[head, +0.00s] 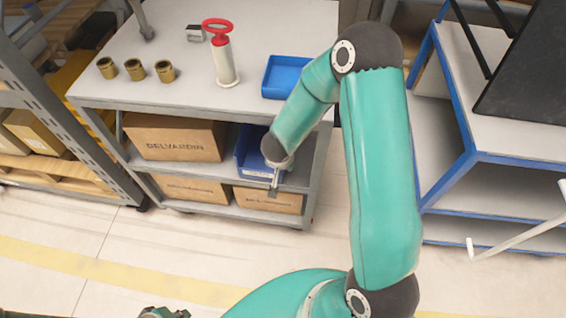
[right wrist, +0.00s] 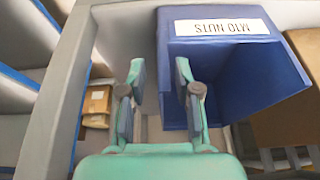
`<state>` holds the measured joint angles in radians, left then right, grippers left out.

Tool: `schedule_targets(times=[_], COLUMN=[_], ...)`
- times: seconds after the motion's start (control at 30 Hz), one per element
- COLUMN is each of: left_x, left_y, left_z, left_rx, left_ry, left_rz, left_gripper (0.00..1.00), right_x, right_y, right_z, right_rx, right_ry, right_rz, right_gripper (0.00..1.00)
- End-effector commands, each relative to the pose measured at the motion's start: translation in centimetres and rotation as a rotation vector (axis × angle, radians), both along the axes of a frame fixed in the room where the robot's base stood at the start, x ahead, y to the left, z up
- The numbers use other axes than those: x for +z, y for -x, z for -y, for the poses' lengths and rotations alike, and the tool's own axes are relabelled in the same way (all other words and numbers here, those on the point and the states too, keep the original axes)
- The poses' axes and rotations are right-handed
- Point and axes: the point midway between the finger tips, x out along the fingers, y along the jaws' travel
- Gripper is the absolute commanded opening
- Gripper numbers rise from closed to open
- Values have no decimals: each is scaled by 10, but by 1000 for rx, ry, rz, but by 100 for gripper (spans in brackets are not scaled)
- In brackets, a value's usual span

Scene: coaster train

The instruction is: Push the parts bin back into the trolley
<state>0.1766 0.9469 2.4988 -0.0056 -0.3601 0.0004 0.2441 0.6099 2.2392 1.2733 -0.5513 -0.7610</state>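The parts bin (head: 246,152) is blue and sits on the trolley's middle shelf, right of a cardboard box, partly hidden by my right arm. In the right wrist view the bin (right wrist: 238,60) shows an upside-down white label reading M10 NUTS. The grey trolley (head: 130,103) stands ahead. My right gripper (head: 275,182) is at the bin's front; in the right wrist view the gripper (right wrist: 157,75) has its fingers apart. One finger overlaps the bin's near side and the other is beside it; contact is unclear. A small piece of my left gripper (head: 165,313) shows at the bottom edge.
A cardboard box (head: 175,138) marked DELVARDIN shares the shelf. Lower boxes (head: 268,199) sit below. The trolley top holds a blue tray (head: 284,76), a red-handled white tool (head: 222,60) and brass fittings (head: 135,70). A blue-framed bench (head: 470,150) stands at right.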

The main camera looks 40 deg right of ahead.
Motion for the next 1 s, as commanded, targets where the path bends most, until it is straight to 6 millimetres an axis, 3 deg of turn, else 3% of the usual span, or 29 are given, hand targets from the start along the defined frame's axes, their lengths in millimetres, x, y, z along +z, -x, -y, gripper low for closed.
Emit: schedule_targets(times=[0.03,0.23,0.63,0.83,1.0], left_x=[-6,-12,-13,-13,-13], left_y=[0,0,0,0,0], left_z=[0,0,0,0,0], left_rx=[0,0,0,0,0], left_ry=[0,0,0,0,0], left_rz=[0,0,0,0,0], left_gripper=[0,0,0,0,0], right_x=[-11,-29,-32,-32,-32], right_y=[-2,-7,-9,-9,-9], right_z=[3,9,11,11,11], right_rx=[-2,-1,-2,-2,-2], right_ry=[-1,0,0,0,-1], right_rz=[-1,0,1,1,1], right_gripper=[32,32,32,0,0])
